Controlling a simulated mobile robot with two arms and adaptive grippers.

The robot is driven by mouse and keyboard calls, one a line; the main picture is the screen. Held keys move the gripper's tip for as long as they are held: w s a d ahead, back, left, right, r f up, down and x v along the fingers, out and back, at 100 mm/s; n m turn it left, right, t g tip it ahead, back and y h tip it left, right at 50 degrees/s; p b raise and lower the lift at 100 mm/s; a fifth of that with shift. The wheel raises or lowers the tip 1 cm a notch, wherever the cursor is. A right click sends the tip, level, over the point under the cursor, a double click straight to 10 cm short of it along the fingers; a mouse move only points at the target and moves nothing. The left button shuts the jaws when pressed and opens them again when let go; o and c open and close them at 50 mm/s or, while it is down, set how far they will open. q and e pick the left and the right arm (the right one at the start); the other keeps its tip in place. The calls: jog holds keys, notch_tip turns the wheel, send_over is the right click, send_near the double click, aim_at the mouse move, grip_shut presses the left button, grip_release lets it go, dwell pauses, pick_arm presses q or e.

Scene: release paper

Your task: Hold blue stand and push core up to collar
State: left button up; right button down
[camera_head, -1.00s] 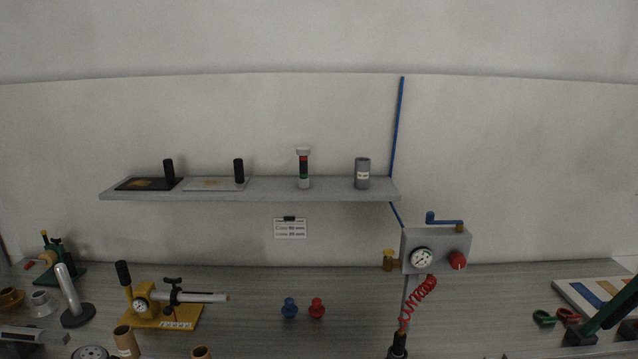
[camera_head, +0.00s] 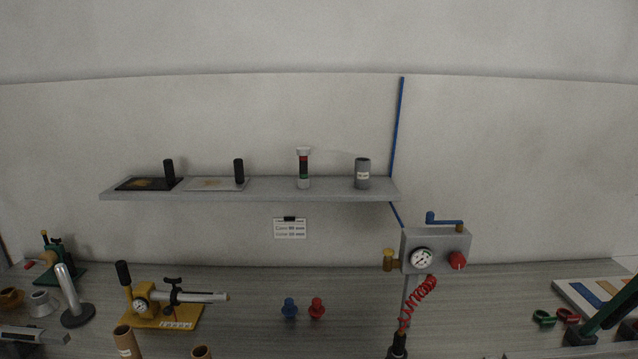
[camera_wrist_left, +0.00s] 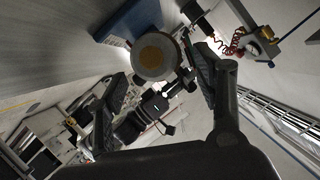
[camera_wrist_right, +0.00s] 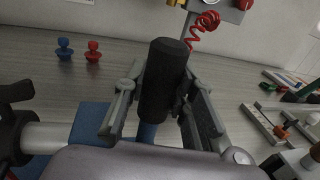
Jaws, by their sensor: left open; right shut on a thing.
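In the right wrist view a black upright handle (camera_wrist_right: 165,75) stands between the fingers of my right gripper (camera_wrist_right: 160,112), which is shut on it. A blue post shows below the handle, and part of the flat blue stand (camera_wrist_right: 90,122) shows to the left. A pale grey cylinder (camera_wrist_right: 45,138), seemingly the core, lies left of the stand, with a dark part at its left end. My left gripper (camera_wrist_left: 155,85) is open. A round end with a tan centre and grey rim (camera_wrist_left: 153,56) faces it, with a blue block (camera_wrist_left: 128,20) behind. The collar is not clearly identifiable.
In the head view a shelf (camera_head: 290,193) carries small items. A yellow fixture (camera_head: 160,315) stands left on the bench, and blue (camera_head: 289,308) and red (camera_head: 317,308) knobs stand mid-bench. A grey gauge box (camera_head: 436,250) with a red coiled hose stands right of centre.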

pick_arm(q)
jog(key=shift+x, duration=1.65)
jog(key=c, duration=1.3)
jog(key=shift+o, duration=0.2)
jog(key=shift+d, duration=0.15)
